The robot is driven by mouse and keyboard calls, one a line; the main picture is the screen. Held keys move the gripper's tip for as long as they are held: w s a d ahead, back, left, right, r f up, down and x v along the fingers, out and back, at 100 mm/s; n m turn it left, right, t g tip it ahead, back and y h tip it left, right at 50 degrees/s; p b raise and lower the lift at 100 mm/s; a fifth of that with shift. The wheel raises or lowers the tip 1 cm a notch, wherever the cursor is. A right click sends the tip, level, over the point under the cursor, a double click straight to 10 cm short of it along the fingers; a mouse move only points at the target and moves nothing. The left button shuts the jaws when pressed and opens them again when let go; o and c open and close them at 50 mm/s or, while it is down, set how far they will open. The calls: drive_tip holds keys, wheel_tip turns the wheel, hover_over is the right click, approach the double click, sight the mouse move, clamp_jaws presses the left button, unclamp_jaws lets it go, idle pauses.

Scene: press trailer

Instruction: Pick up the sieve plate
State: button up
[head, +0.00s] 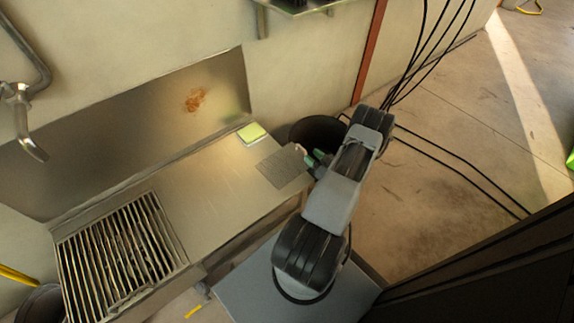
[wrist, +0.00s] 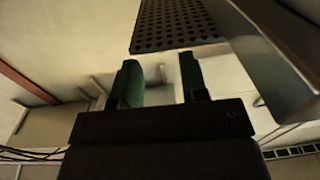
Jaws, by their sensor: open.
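The sieve plate (head: 283,167) is a thin grey perforated sheet lying at the right end of the metal counter (head: 205,185). In the wrist view the sieve plate (wrist: 178,25) shows at the top, with its rows of holes, just beyond my fingertips. My gripper (head: 309,162) is at the plate's right edge in the head view, partly hidden by my arm. In the wrist view my gripper (wrist: 160,68) has its two green fingers apart. No part of the perforated area lies between them. I cannot tell whether a finger touches the plate.
A yellow-green sponge (head: 251,132) lies behind the plate near the wall. A slatted grate (head: 120,255) is at the counter's left, below a tap (head: 25,125). A black bin (head: 318,133) stands beyond the counter's right end. Black cables (head: 470,165) cross the floor at right.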

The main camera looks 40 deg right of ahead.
sight(306, 152)
drive_tip(key=w+b, duration=0.2)
drive_tip(key=w, duration=0.3)
drive_tip(key=shift+w+f, duration=0.15)
drive_tip(key=shift+w, duration=0.75)
drive_tip(key=shift+c, duration=0.2)
clamp_jaws()
idle(0.6)
